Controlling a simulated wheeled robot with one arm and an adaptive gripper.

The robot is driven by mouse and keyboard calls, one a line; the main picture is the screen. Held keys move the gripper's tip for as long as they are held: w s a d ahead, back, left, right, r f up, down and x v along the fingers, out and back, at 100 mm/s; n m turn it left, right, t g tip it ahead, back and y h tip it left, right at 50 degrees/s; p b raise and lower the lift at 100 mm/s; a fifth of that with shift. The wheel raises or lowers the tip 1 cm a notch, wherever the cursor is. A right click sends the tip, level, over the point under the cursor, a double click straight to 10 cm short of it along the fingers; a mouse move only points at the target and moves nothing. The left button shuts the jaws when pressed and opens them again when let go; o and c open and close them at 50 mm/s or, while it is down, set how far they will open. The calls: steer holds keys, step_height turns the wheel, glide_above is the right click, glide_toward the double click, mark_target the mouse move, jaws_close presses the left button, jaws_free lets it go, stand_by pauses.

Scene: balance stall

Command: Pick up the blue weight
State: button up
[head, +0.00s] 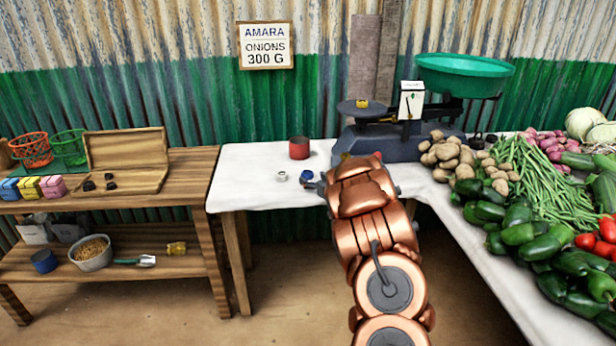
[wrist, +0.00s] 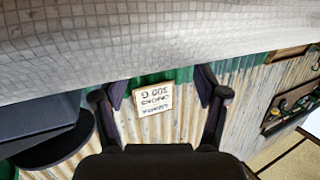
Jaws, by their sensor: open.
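The blue weight (head: 307,175) is a small blue piece on the white-clothed table in the head view. A small silver-white weight (head: 281,176) stands just left of it. My gripper (head: 318,185) is at the weight's right, close to it in the picture; whether they touch I cannot tell. My arm hides most of the gripper there. In the wrist view my gripper (wrist: 160,90) has its two dark fingers spread apart with nothing between them. The blue weight does not show in the wrist view.
A red can (head: 299,148) stands behind the weights. The balance scale (head: 385,145) with its green pan (head: 464,75) stands right of them, then potatoes and other vegetables. A wooden shelf (head: 190,175) is at left. The cloth (head: 240,170) left of the weights is bare.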

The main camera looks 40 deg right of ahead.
mark_target(308, 173)
steer(key=shift+d+r+x, duration=0.1)
steer(key=shift+d+x, duration=0.05)
steer(key=shift+x, duration=0.7)
steer(key=shift+d+r+x, duration=0.15)
steer(key=shift+x, duration=1.85)
jaws_close()
